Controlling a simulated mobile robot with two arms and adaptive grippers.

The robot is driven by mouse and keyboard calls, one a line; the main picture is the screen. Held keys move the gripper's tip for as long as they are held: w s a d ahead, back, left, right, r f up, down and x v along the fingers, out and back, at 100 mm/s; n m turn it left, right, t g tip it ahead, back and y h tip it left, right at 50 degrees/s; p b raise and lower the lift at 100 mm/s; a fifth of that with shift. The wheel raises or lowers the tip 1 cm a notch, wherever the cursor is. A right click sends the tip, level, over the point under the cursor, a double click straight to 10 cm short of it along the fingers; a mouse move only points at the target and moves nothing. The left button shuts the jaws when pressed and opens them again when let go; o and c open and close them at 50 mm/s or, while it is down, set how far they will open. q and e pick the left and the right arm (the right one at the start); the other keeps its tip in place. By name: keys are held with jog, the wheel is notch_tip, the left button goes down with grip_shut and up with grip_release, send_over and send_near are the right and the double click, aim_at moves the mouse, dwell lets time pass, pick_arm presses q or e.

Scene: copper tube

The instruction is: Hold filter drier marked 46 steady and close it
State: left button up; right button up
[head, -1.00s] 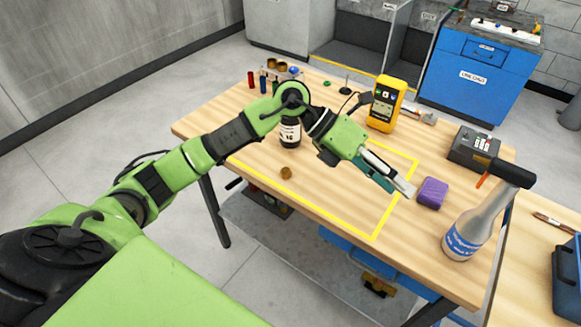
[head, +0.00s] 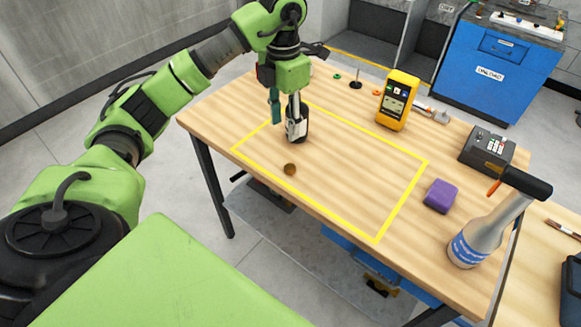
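The filter drier (head: 304,126), a small dark bottle-like cylinder with a white label, stands upright at the back left of the yellow outline on the table. Its number cannot be read now. My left gripper (head: 284,119) points down at it with fingers apart. One finger overlaps the drier's front and hides part of it; the other is to its left, apart from it. I cannot tell whether the fingers touch it. A small brown cap (head: 290,169) lies on the table in front of the drier. My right gripper is not in view.
The wooden table (head: 345,195) is mostly clear inside the yellow outline. A purple block (head: 440,196) lies right of it.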

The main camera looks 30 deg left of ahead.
pick_arm(q)
jog(key=p, duration=0.1)
send_over(289, 166)
jog(key=f, duration=0.8)
jog(key=shift+s+a+f, duration=0.1)
jog(key=shift+a+f, duration=0.25)
jog(key=f+p, duration=0.1)
jog(key=f, duration=0.1)
jog(key=d+f+p, duration=0.1)
jog(key=f, duration=0.1)
jog(key=shift+f, duration=0.6)
jog(key=shift+a, duration=0.1)
jog(key=c, duration=1)
